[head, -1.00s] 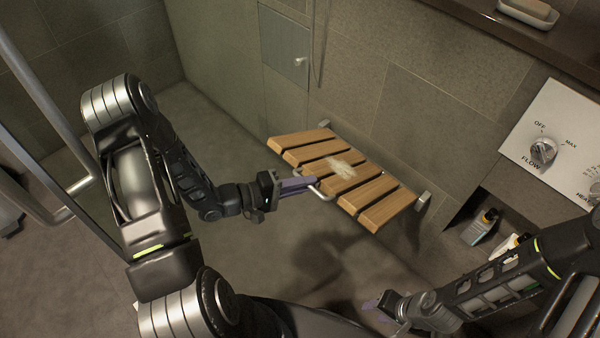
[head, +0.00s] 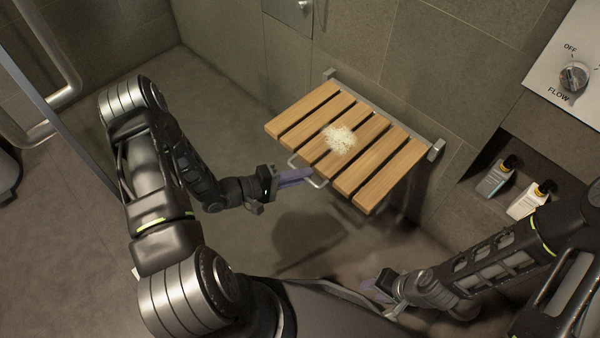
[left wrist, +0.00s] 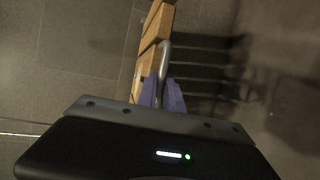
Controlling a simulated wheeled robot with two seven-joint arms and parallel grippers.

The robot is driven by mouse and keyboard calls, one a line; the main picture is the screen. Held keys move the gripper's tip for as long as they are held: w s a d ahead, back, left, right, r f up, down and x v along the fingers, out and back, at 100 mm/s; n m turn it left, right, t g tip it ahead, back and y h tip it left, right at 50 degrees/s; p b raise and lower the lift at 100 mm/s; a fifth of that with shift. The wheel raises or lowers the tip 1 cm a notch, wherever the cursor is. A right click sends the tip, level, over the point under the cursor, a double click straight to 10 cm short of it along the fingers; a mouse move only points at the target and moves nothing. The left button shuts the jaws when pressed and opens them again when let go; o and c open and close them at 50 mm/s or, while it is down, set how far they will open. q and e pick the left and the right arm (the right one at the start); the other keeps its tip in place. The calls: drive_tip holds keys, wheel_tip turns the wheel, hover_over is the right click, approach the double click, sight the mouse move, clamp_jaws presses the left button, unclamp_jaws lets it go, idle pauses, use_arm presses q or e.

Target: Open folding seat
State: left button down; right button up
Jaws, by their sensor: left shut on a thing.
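The folding seat (head: 375,157) has several wooden slats and is mounted on the tiled wall by a metal bracket bar. It stands out from the wall, roughly level, with a pale patch on its slats. A metal loop handle (head: 320,182) sticks out from its front edge. My left gripper (head: 306,175) is shut on this handle; in the left wrist view the purple fingers (left wrist: 162,92) sit on either side of the handle (left wrist: 164,60), beside the slats (left wrist: 152,35). My right gripper (head: 380,288) is low at the bottom, away from the seat; its jaws are partly hidden.
A wall niche at right holds two bottles, a dark one (head: 496,177) and a white one (head: 530,200). A control panel with a flow knob (head: 573,77) is above it. A glass door with a metal handle (head: 62,95) stands at left. The floor below the seat is clear.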

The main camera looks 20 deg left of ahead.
use_arm(q)
drive_tip(key=shift+d+r, duration=0.15)
drive_tip(key=shift+d, duration=0.05)
drive_tip(key=c, duration=1.6)
unclamp_jaws()
drive_tip(key=shift+o, duration=0.5)
drive_tip(key=shift+a, duration=0.15)
